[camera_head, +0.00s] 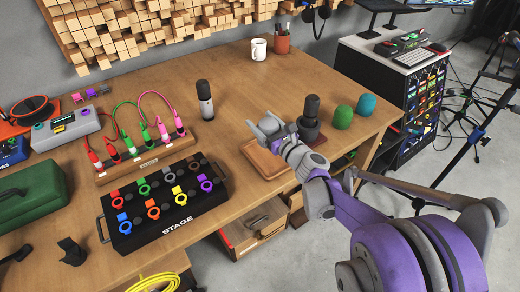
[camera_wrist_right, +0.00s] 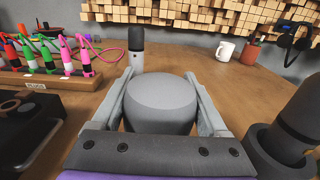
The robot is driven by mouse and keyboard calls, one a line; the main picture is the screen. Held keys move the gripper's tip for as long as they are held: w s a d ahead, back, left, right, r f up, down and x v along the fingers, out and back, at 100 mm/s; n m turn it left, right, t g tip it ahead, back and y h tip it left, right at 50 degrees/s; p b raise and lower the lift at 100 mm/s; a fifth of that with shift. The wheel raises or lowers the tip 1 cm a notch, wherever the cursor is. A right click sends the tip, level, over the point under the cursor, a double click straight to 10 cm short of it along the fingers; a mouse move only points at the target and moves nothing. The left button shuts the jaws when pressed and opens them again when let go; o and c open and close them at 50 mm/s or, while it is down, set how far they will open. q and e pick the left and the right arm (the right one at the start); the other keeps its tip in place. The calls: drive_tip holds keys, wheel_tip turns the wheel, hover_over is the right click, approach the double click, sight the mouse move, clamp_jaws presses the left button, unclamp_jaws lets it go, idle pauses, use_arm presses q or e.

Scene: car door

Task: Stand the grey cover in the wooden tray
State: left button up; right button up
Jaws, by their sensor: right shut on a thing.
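The grey cover (camera_wrist_right: 162,105) is a rounded, foam-like piece with a paler top, between the fingers of my right gripper (camera_wrist_right: 163,112). In the head view the right gripper (camera_head: 270,125) is over the back of the wooden tray (camera_head: 258,161), and its wrist hides part of the tray. The tray is small, low and brown, near the table's front right edge. The cover is hard to make out in the head view. The wrist view does not show the tray, so I cannot tell whether the cover touches it. My left gripper is out of view.
A dark microphone in a thick holder (camera_head: 308,132) stands right of the gripper. Green (camera_head: 343,117) and teal (camera_head: 366,104) covers stand beyond it. Another microphone (camera_head: 205,100) stands behind-left. The black stage box (camera_head: 165,205) is left. The table between the tray and the white mug (camera_head: 258,49) is clear.

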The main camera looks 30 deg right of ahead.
wheel_tip(320, 180, down, 3)
drive_tip(key=shift+f+b, duration=0.1)
drive_tip(key=shift+b, duration=0.2)
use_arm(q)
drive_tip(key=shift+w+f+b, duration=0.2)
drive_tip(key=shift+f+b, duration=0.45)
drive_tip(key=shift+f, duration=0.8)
use_arm(e)
drive_tip(key=shift+f, duration=1.9)
drive_tip(key=shift+f, duration=0.2)
drive_tip(key=o, duration=1.2)
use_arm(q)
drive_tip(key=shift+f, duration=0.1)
use_arm(e)
drive_tip(key=shift+r, duration=0.15)
drive_tip(key=shift+s+r, duration=0.1)
drive_tip(key=shift+s, duration=0.05)
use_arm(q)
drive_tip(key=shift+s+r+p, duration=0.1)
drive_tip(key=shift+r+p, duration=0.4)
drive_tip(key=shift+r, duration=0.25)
use_arm(e)
drive_tip(key=s, duration=0.7)
drive_tip(key=s+d, duration=0.1)
drive_tip(key=s, duration=0.3)
drive_tip(key=shift+s, duration=0.35)
